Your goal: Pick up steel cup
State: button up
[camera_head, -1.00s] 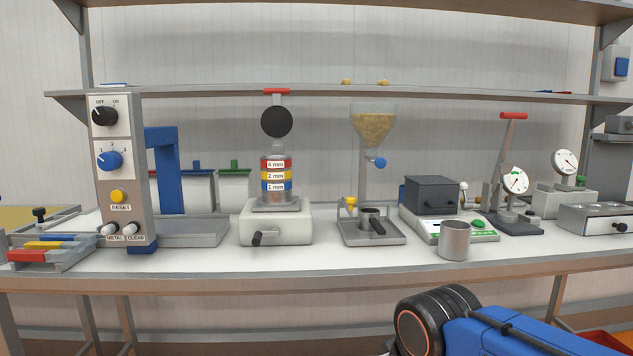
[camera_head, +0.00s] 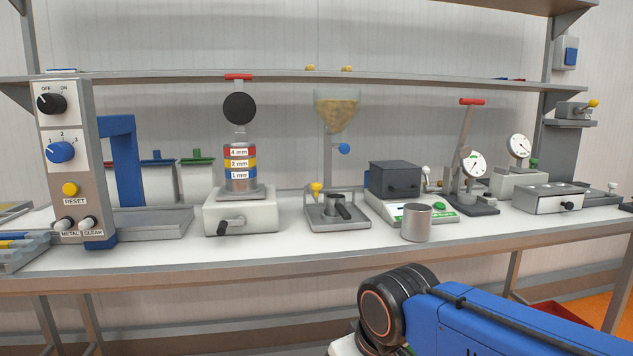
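The steel cup (camera_head: 416,224) is a plain grey metal cylinder. It stands upright on the white bench top near the front edge, right of centre. It is just in front of the green-and-white scale and partly covers the scale's front left corner. My blue arm with a black joint shows at the lower right, below the bench edge. My gripper is not in view.
The scale (camera_head: 411,211) with a dark box stands behind the cup. A tray (camera_head: 338,222) with a small handled cup sits to its left. A lever press (camera_head: 470,185) and gauges stand to its right. The bench front edge (camera_head: 300,267) lies between my arm and the cup.

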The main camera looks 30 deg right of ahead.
aim_at(417, 216)
jog(key=i+j+z, duration=0.1)
jog(key=j+z, duration=0.25)
jog(key=i+j+z, duration=0.1)
jog(key=z, duration=0.25)
jog(key=j+z, duration=0.35)
jog(key=i+j, duration=0.05)
